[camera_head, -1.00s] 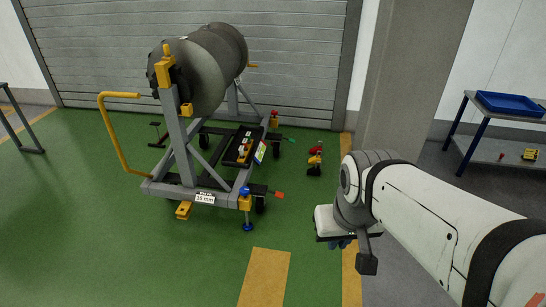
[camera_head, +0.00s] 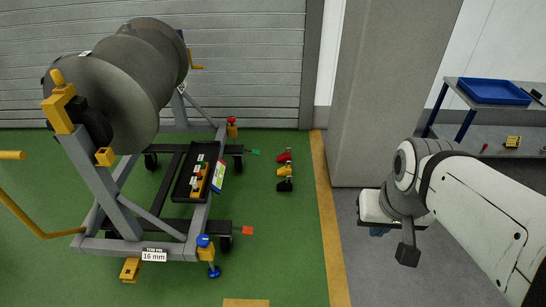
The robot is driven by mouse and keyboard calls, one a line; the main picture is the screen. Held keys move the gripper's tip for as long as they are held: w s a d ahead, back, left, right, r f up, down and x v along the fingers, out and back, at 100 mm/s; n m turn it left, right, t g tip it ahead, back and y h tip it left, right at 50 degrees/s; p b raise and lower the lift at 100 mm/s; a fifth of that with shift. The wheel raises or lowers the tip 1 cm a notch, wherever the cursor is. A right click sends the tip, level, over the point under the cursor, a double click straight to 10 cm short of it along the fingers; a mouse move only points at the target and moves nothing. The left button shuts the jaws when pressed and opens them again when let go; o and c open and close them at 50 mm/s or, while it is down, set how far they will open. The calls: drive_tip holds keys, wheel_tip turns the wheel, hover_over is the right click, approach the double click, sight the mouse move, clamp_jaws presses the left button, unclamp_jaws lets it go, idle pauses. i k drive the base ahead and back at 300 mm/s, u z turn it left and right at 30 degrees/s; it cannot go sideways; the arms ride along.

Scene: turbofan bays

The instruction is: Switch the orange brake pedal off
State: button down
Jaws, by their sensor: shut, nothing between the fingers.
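The orange brake pedal (camera_head: 247,230) is a small flat tab on a short dark bar. It sticks out to the right from the near right caster of the grey engine stand (camera_head: 180,250). I cannot tell from this angle whether it is up or pressed down. A similar green pedal (camera_head: 255,152) sticks out at the far right caster. My gripper (camera_head: 379,231) hangs low at the end of my white arm, well to the right of the orange pedal and apart from it. Its fingers are shut and empty, mostly hidden under the white gripper body.
A blue-topped yellow jack (camera_head: 206,248) stands just left of the orange pedal. Red, yellow and black chock-like pieces (camera_head: 284,170) sit on the floor behind. A pillar (camera_head: 392,90) and a bench with a blue tray (camera_head: 493,91) stand right. Green floor between pedal and arm is clear.

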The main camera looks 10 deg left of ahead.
sight(247, 230)
drive_tip(key=z, duration=0.05)
drive_tip(key=i, duration=1.25)
drive_tip(key=u, duration=0.4)
